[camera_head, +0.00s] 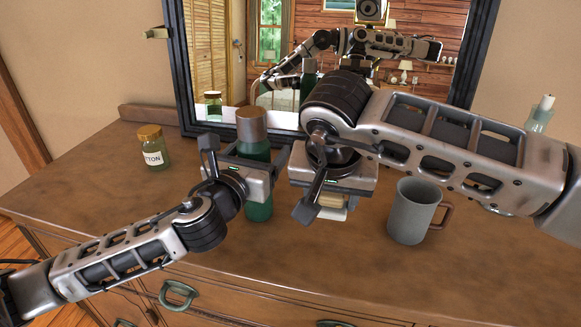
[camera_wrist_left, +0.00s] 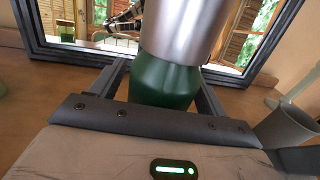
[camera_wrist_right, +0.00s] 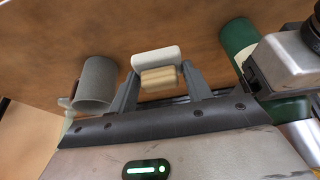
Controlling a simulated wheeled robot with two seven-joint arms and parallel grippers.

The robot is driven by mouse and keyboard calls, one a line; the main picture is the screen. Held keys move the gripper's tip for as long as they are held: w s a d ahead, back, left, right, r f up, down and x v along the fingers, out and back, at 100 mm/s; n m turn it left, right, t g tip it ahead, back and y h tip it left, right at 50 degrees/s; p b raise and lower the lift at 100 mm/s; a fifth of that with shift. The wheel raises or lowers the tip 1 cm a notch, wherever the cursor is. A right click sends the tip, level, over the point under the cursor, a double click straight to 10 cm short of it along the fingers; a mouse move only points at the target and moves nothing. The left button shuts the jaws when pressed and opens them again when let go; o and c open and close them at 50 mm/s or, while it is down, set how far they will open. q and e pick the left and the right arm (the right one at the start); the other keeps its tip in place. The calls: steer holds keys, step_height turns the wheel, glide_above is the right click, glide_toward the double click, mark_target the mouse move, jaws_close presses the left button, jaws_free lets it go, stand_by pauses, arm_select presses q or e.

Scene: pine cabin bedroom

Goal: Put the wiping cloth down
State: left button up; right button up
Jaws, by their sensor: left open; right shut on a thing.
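The wiping cloth (camera_wrist_right: 157,78) appears as a small folded white and tan piece between the fingers of my right gripper (camera_wrist_right: 160,70). In the head view the cloth (camera_head: 333,206) shows below my right gripper (camera_head: 333,192), partly hidden by it; whether it touches the dresser top I cannot tell. My left gripper (camera_head: 262,162) is open, its fingers on either side of a green bottle with a silver cap (camera_head: 258,207). The bottle also fills the middle of the left wrist view (camera_wrist_left: 165,83) and stands upright on the dresser.
The wooden dresser top (camera_head: 330,265) has free room at the front. A grey mug (camera_head: 408,212) stands right of the cloth. A cotton jar (camera_head: 153,149) is at the back left. A mirror (camera_head: 240,60) stands behind.

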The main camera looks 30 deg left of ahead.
mark_target(326, 243)
step_height(326, 243, down, 9)
steer(key=shift+f, duration=0.15)
steer(key=shift+f, duration=0.1)
stand_by(0.3)
steer(key=o, duration=1)
steer(key=shift+c, duration=0.2)
steer(key=v, duration=1.2)
steer(key=shift+o, duration=0.4)
